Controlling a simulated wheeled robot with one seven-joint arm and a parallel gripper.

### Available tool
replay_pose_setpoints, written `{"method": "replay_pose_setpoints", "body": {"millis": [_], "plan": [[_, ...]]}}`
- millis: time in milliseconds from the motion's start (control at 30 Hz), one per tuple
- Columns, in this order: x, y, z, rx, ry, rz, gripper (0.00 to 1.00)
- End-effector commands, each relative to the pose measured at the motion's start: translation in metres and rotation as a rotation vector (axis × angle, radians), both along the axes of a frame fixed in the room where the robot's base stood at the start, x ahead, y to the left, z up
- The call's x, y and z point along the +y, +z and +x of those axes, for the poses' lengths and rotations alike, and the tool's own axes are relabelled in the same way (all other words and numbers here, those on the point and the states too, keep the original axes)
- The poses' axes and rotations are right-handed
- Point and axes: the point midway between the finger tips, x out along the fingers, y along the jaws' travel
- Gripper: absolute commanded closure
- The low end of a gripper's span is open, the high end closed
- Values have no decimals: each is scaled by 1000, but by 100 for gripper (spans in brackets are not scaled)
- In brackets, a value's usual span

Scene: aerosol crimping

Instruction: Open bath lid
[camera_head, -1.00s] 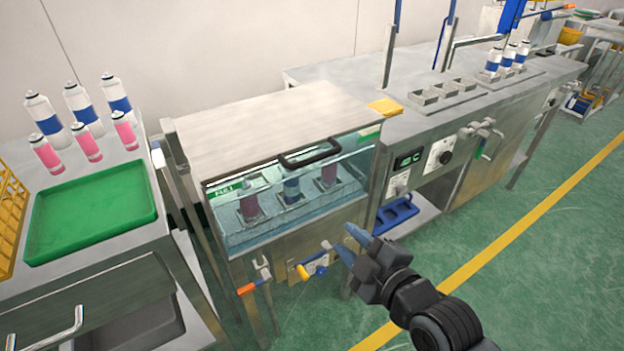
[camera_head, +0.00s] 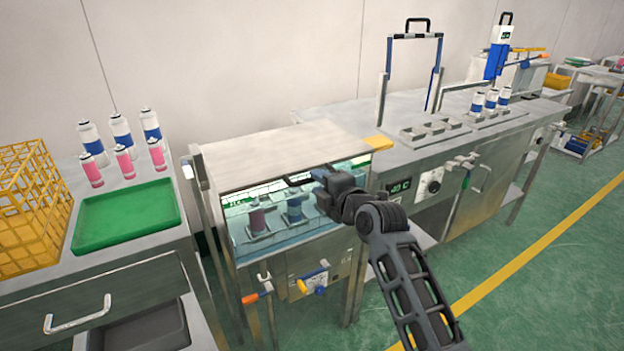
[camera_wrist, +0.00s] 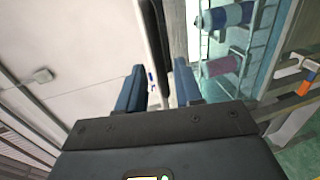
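The bath (camera_head: 300,260) is a steel tank with a clear front window and cans in racks in the water. Its pale flat lid (camera_head: 265,160) lies closed on top. My gripper (camera_head: 303,180) is at the lid's front edge, where it hides most of the dark handle. In the wrist view my gripper (camera_wrist: 158,85) is open, its two blue fingers apart. The handle (camera_wrist: 153,35) runs into the gap between them. I see space beside it and cannot tell whether either finger touches it.
A side table at left holds a green tray (camera_head: 125,215), a yellow crate (camera_head: 30,215) and several cans. A steel bench (camera_head: 345,112) with a raised blue-and-black frame (camera_head: 417,38) stands to the right. Valve levers (camera_head: 313,278) stick out from the bath's front. The floor at right is clear.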

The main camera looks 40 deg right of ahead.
Motion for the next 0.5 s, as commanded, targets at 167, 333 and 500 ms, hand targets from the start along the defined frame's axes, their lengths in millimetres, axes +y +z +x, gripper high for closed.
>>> {"method": "replay_pose_setpoints", "body": {"millis": [167, 333, 500], "plan": [[-7, -4, 24, 0, 0, 0, 65], [-10, -7, 35, 0, 0, 0, 65], [-10, -8, 37, -1, 0, 0, 65]]}}
